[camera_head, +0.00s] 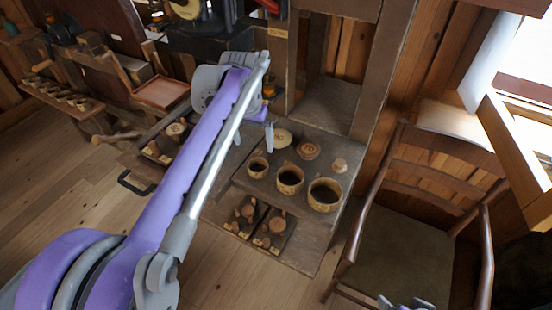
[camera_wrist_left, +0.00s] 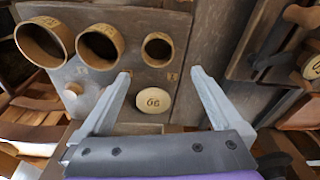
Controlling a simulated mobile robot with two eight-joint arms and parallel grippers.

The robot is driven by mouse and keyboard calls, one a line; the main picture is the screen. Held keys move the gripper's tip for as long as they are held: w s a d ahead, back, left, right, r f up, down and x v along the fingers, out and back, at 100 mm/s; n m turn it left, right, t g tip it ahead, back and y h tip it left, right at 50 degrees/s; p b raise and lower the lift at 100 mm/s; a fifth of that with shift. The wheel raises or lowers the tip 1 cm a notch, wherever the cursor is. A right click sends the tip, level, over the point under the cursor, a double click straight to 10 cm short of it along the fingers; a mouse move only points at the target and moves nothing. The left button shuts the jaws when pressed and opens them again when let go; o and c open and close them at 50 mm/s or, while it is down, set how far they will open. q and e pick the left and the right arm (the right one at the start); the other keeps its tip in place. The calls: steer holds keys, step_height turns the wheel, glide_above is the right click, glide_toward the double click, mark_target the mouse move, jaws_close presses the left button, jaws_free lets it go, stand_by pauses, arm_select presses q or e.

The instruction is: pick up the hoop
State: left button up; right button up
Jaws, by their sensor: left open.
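In the left wrist view the small ring (camera_wrist_left: 157,49), middle ring (camera_wrist_left: 100,47) and large ring (camera_wrist_left: 45,42) run right to left. My left gripper (camera_wrist_left: 160,73) is open and empty, its fingers spread toward the small ring, apart from it. A small part of what appears to be my right gripper (camera_head: 405,303) shows at the bottom edge; its jaws are unclear.
A pale numbered disc (camera_wrist_left: 153,104) lies near the small ring. Another disc (camera_head: 308,149) and a small knob (camera_head: 339,166) lie on the board. Dark trays with turned pieces (camera_head: 270,232) sit in front.

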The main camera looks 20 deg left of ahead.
arm_select(q)
glide_above(259, 171)
steer(key=f, duration=0.5)
steer(key=shift+s+a, duration=0.15)
steer(key=shift+a, duration=0.15)
steer(key=f, duration=0.4)
steer(key=shift+s+d+f, duration=0.15)
steer(key=shift+d+f, duration=0.15)
steer(key=shift+f, duration=0.55)
steer(key=shift+r, duration=0.1)
steer(key=c, duration=1.3)
